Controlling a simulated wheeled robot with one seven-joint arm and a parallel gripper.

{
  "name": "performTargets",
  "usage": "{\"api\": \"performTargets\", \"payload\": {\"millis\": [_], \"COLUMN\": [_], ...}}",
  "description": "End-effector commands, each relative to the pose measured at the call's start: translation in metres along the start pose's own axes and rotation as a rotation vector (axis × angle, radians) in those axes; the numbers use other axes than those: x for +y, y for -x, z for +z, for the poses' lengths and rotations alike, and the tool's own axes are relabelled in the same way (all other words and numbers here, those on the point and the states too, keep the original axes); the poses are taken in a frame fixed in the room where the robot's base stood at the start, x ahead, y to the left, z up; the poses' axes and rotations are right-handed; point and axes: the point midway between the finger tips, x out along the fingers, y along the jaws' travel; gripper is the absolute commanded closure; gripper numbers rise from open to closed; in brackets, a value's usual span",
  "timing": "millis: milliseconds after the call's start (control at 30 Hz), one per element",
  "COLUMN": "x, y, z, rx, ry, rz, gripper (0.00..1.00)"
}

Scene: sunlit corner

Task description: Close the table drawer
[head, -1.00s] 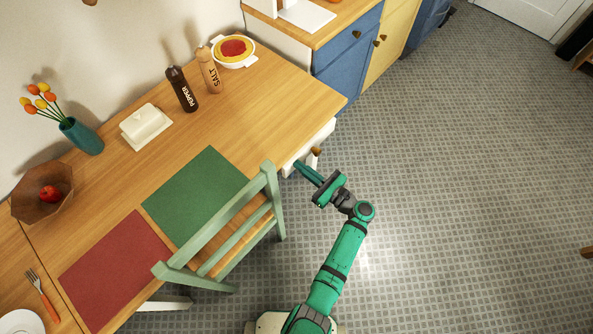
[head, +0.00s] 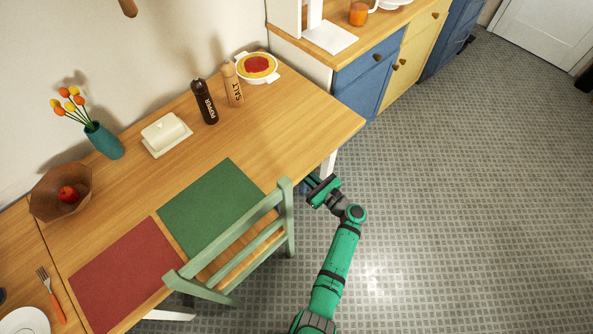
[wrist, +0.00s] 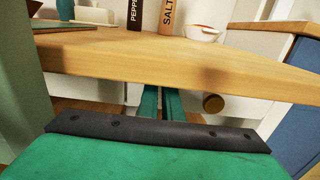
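The wooden table (head: 290,108) has its drawer under the right end. In the wrist view, the white drawer front (wrist: 240,106) with a round wooden knob (wrist: 213,103) shows just below the tabletop edge. In the head view no part of the drawer sticks out past the tabletop. My gripper (head: 311,182) is beside the table's right front edge, low and near the drawer. In the wrist view, the green fingers of my gripper (wrist: 162,92) are together and empty, pointing at the front left of the knob. Their tips reach under the tabletop edge; contact is unclear.
A green chair (head: 240,240) stands at the table, just left of my gripper. Pepper (head: 205,102) and salt (head: 233,86) mills, a butter dish (head: 166,133) and a pie dish (head: 257,66) stand on the tabletop. Blue cabinets (head: 365,88) are behind. The floor (head: 460,200) at right is clear.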

Motion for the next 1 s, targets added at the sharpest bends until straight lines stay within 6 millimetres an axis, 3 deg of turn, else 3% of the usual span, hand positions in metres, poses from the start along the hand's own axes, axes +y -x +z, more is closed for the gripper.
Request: {"api": "performTargets", "payload": {"millis": [133,333,700,1000], "x": [0.004,0.002,-0.01,-0.004], "y": [-0.008,0.003,0.08,0.119], "z": [0.002,0.002,0.0,0.0], "rx": [0.002,0.001,-0.001,-0.002], "ry": [0.006,0.005,0.0,0.0], "rz": [0.014,0.013,-0.01,0.008], "gripper": [1.0,1.0,1.0,1.0]}}
